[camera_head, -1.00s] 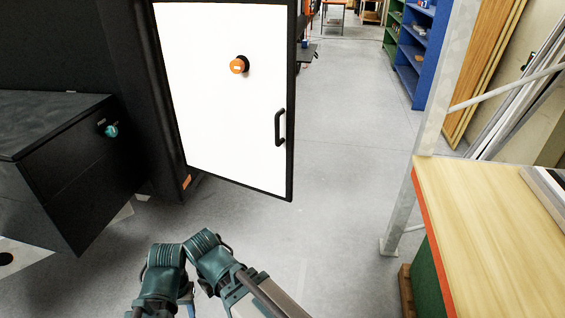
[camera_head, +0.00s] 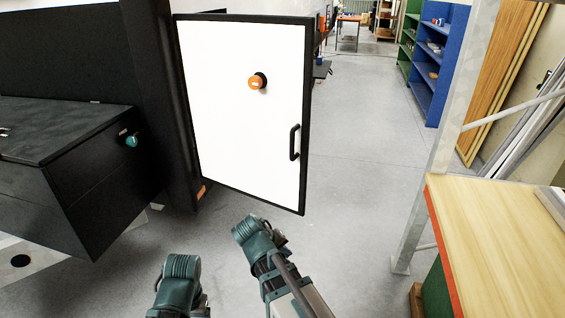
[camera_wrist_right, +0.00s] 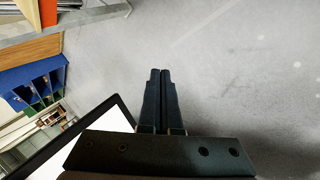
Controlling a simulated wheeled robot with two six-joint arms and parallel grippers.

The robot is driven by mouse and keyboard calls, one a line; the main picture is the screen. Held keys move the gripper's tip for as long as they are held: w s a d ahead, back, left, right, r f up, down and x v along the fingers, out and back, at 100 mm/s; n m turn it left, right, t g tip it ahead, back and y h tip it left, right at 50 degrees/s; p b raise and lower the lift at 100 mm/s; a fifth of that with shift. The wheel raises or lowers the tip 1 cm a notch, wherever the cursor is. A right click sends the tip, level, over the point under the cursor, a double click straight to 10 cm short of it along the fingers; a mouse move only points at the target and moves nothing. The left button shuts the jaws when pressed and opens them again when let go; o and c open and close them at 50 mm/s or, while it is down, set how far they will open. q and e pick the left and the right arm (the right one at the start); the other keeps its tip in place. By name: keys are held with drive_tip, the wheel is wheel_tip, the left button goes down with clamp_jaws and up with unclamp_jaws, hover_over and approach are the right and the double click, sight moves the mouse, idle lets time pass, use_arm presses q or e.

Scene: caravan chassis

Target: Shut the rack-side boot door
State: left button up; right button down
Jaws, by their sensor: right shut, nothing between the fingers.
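The boot door (camera_head: 228,110) stands swung open from the dark caravan body, its white face with a black frame towards me. It has an orange round knob (camera_head: 256,82) near the middle and a black bar handle (camera_head: 294,142) by its right edge. My right arm is low in front of the door, apart from it in the picture. In the right wrist view my right gripper (camera_wrist_right: 160,72) is shut and empty over bare floor, with part of the door (camera_wrist_right: 95,130) at lower left. My left arm shows at the bottom; its gripper fingers are not visible.
A black box (camera_head: 110,185) with a teal knob (camera_head: 131,141) sits at left. A wood-topped bench (camera_head: 500,235) and a grey rack post (camera_head: 440,150) stand at right. A blue shelf (camera_head: 440,65) is further back. The floor (camera_head: 355,160) between door and bench is clear.

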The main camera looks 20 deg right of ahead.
drive_tip(key=w+a+r+n+t+h, duration=0.2)
drive_tip(key=w+r+n+t+h, duration=0.1)
drive_tip(key=r, duration=0.6)
drive_tip(key=w+a+r+n+t+h, duration=0.2)
drive_tip(key=w+r+n+t+h, duration=0.1)
drive_tip(key=w+r, duration=0.5)
drive_tip(key=r+t+h, duration=0.1)
drive_tip(key=t, duration=0.1)
drive_tip(key=shift+r+t+h, duration=0.15)
drive_tip(key=shift+t+h, duration=0.15)
